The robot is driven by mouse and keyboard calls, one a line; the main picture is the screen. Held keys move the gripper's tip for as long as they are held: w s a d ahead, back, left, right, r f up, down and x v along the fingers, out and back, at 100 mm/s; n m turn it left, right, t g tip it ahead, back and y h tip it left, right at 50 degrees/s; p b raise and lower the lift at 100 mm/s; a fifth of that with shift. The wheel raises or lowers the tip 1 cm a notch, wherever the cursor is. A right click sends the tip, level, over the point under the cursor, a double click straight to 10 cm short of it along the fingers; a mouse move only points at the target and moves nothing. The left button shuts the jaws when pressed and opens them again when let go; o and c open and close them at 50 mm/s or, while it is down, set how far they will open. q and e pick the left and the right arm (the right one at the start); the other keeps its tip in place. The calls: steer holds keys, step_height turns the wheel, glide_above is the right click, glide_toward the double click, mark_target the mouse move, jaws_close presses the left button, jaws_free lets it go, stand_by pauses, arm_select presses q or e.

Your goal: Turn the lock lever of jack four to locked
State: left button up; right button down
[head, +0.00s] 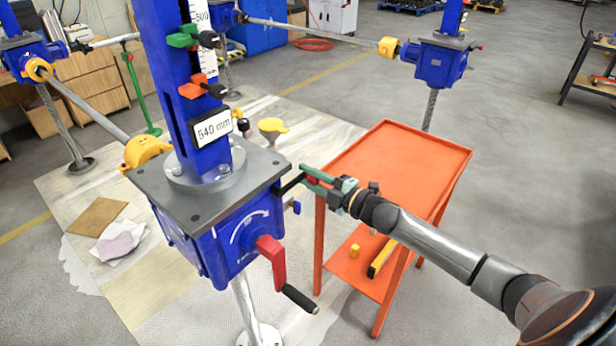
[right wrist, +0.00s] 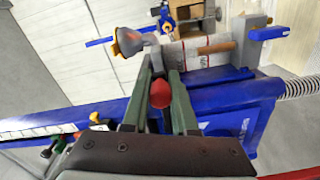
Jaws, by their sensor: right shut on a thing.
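The nearest jack (head: 235,235) is blue with a grey top plate, a tall column, a display reading 540 mm and a red crank (head: 271,262) with a black grip. I cannot read a jack number on it. A dark lever (head: 290,186) sticks out from its right side to my right gripper (head: 308,178). The right gripper is shut on the lever's red knob (right wrist: 160,94), which shows between the green fingers in the right wrist view. The lever's lock markings cannot be made out. My left gripper is not in view.
An orange cart (head: 400,160) stands close by on the right, below my right arm, with a yellow level (head: 382,258) on its lower shelf. Shafts join this jack to other blue jacks (head: 440,62). Green and orange pointers (head: 195,86) stick out from the column.

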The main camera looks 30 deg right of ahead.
steer(key=shift+w+d+r, duration=0.1)
steer(key=shift+r, duration=0.25)
steer(key=c, duration=0.9)
jaws_free()
steer(key=shift+o, duration=1)
steer(key=shift+f, duration=0.2)
steer(key=shift+v, duration=0.75)
steer(key=v, duration=1.1)
steer(key=shift+b, duration=0.4)
